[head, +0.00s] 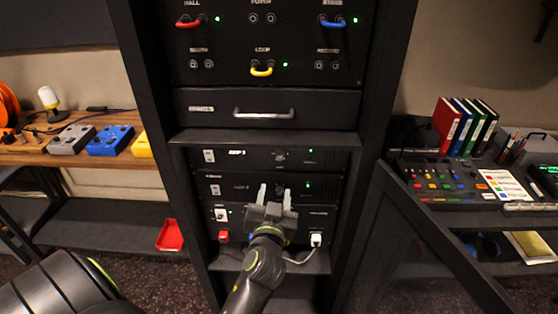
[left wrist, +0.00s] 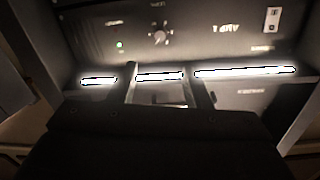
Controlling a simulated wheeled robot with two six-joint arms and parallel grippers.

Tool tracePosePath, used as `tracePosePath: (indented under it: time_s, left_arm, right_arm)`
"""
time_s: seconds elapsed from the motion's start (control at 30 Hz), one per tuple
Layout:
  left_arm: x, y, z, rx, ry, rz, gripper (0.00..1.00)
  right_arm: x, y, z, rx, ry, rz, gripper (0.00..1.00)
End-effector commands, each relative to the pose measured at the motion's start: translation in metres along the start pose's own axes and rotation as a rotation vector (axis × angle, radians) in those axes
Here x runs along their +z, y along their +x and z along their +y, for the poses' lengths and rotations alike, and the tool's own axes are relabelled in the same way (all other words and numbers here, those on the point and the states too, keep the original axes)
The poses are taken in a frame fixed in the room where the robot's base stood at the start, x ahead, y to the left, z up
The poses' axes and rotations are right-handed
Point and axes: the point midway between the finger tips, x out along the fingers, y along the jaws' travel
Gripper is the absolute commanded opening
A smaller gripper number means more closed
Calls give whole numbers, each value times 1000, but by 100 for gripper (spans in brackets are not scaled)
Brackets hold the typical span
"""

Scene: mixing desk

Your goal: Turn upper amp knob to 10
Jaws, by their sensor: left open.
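The upper amp (head: 238,153) is a black rack panel with a white switch at its left and a green light at its right. Its small dark knob (head: 279,156) sits between them; its pointer is too small to read. The lower amp (head: 240,187) is just below. My left gripper (head: 275,192) is open and empty, its pale fingers pointing up in front of the lower amp and hiding its middle. In the left wrist view, upside down, an amp knob (left wrist: 158,35) shows beyond my open fingers (left wrist: 170,72), apart from them. I cannot tell which amp it is. My right gripper is out of view.
A drawer with a silver handle (head: 264,115) is above the amps. A patch panel with red, yellow and blue cables is higher. The rack's side posts flank the amps. A red plug (head: 224,236) and a white plug (head: 316,239) stick out low, near my arm.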

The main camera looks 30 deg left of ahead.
Motion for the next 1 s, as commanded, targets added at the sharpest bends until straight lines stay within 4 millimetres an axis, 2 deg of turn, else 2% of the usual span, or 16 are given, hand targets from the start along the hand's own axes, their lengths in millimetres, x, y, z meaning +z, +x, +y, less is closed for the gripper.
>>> tracePosePath:
  time_s: [0.2, 0.6, 0.8, 1.0]
  left_arm:
    - [-4, 44, -1, 0, 5, 2, 44]
    - [-2, 111, -1, -2, 3, 0, 44]
    - [-1, 128, -1, -1, 1, -1, 44]
    - [0, 133, -1, -1, 0, -2, 44]
  right_arm:
    - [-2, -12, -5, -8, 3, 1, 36]
    - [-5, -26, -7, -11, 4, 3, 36]
    - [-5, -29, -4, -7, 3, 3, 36]
    - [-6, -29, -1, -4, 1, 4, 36]
